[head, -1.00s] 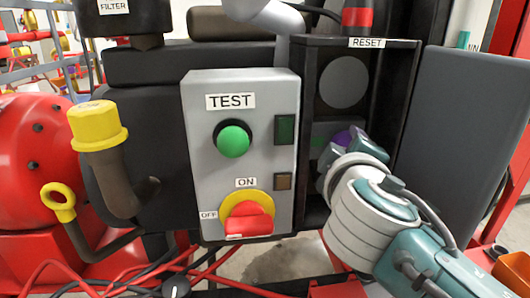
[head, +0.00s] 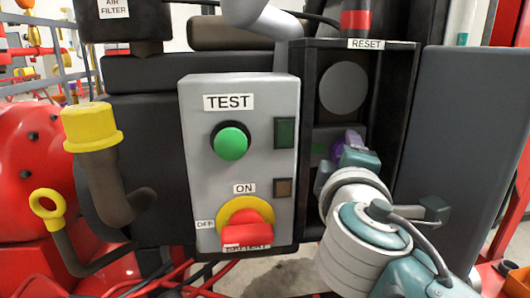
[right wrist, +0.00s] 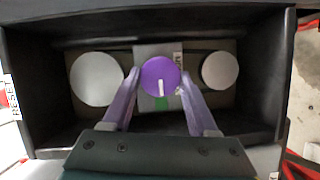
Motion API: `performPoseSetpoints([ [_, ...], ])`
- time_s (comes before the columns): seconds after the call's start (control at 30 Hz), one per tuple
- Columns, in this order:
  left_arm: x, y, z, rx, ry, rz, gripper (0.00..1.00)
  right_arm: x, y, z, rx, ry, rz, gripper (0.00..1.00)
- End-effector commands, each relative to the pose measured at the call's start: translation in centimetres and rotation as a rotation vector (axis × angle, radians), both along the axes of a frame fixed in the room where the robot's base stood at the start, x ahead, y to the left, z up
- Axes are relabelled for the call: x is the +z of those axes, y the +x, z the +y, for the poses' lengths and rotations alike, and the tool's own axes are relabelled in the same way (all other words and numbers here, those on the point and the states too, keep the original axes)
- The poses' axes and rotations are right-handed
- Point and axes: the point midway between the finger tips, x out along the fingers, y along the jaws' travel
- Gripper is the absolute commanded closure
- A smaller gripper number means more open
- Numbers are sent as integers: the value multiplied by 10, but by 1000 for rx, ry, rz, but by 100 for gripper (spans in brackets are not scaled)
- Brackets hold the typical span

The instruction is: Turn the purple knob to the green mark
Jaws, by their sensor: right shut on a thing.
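The purple knob (right wrist: 159,76) sits on a light plate inside a dark open-fronted box. A short white pointer line on its face points down in the right wrist view, towards the green mark (right wrist: 161,104) just below it. My right gripper (right wrist: 157,88) has one pale purple finger on each side of the knob and is shut on it. In the head view, the purple knob (head: 338,148) is partly hidden by my right gripper (head: 345,152). The green mark (head: 318,148) shows to its left. My left gripper is not in view.
The box (head: 308,90) labelled RESET has walls close around my right gripper. Two pale discs (right wrist: 97,79) (right wrist: 220,70) flank the knob. A grey panel (head: 190,160) with a green button (head: 231,142) and a red switch (head: 247,230) stands to the left.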

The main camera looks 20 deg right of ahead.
Motion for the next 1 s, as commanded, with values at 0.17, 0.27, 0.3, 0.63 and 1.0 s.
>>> performPoseSetpoints([
  [0.17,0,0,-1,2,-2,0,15,0,0,0,1,0,0,33],
  [0.27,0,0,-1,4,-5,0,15,0,0,0,1,1,-1,22],
  [0.3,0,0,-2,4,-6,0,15,0,0,0,1,1,-1,17],
  [0.63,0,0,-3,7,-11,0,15,0,-1,1,1,1,0,11],
  [1.0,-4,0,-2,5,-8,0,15,2,-53,38,2,3,1,11],
])
